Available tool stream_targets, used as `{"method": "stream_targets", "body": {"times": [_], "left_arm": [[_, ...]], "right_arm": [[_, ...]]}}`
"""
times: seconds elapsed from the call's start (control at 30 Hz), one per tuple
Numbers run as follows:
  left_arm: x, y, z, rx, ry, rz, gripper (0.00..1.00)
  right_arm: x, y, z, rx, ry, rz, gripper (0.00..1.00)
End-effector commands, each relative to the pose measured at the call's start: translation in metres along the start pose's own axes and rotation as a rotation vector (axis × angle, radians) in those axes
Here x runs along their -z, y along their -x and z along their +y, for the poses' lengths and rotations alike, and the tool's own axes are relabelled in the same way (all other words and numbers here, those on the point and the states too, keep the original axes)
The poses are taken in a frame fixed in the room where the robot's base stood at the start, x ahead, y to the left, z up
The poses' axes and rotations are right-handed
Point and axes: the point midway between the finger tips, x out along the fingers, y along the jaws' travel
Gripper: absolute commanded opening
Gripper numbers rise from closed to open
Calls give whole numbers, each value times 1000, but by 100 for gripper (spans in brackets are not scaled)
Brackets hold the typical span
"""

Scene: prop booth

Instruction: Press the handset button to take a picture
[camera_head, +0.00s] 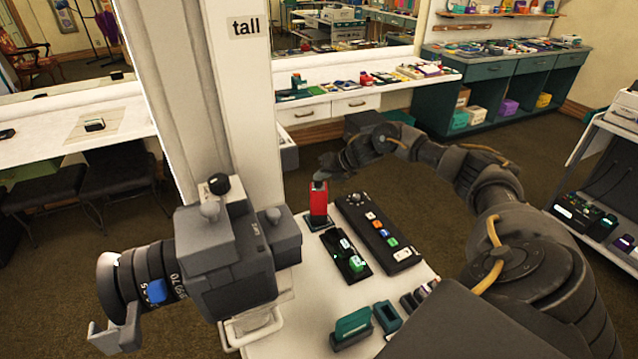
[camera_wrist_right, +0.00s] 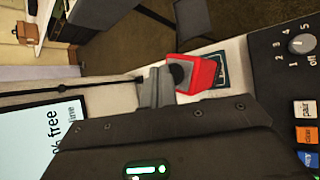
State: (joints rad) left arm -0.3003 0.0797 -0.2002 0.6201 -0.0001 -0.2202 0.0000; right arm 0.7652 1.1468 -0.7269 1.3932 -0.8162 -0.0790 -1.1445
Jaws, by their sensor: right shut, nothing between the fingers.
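The handset (camera_head: 318,205) is a small red upright block on the white table, with a dark top. In the right wrist view, the red handset (camera_wrist_right: 203,73) shows a round black button (camera_wrist_right: 179,74) at one end. My right gripper (camera_head: 320,182) is shut and empty, directly above the handset's top. In the right wrist view its grey fingertips (camera_wrist_right: 157,88) are right beside the button; I cannot tell whether they touch it. A large grey camera (camera_head: 225,255) with a dark lens stands at the left of the table. My left gripper is not in view.
On the white table (camera_head: 300,318), a black control box (camera_head: 380,235) with a knob and coloured buttons stands right of the handset. A black charger tray (camera_head: 346,255) with green-lit packs lies in front. A green block (camera_head: 352,327) stands near the front edge. A white pillar (camera_head: 235,110) rises behind.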

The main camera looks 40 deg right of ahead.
Motion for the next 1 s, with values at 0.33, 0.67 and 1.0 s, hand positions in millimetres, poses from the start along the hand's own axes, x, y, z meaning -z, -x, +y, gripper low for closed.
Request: {"method": "stream_targets", "body": {"times": [0.33, 0.67, 1.0], "left_arm": [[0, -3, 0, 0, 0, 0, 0], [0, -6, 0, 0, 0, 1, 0], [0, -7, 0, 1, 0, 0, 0]], "right_arm": [[2, -2, -2, 0, 0, 0, 0], [4, -5, -4, 0, 0, 1, 0], [5, -6, -4, 0, 0, 1, 0]]}}
